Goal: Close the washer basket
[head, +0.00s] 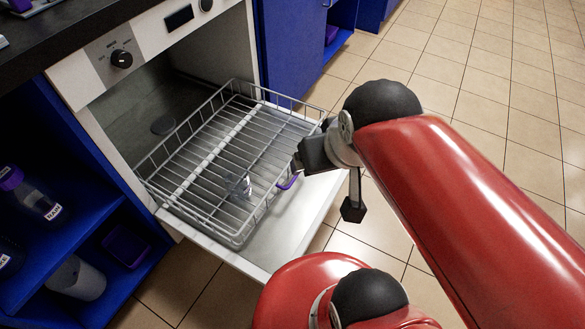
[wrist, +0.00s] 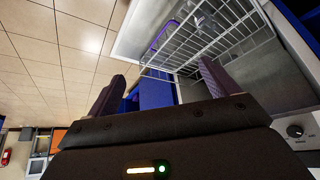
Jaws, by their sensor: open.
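The wire washer basket (head: 228,152) is pulled out of the washer (head: 165,55) and lies over its lowered door (head: 290,222). A purple handle (head: 288,182) sits on the basket's front rim. A small clear glass item (head: 238,186) stands in the basket. My gripper (head: 299,160) is at the basket's front edge, close to the handle. In the wrist view my gripper's two fingers (wrist: 160,88) are apart, with the basket (wrist: 215,35) beyond them and the purple handle (wrist: 160,42) between them in the picture. I cannot tell whether a finger touches the basket.
Blue shelves (head: 75,225) with bottles and a grey cup stand left of the washer. A blue cabinet (head: 292,45) stands on its right. A dark countertop (head: 60,30) runs above. The tiled floor (head: 470,70) to the right is clear.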

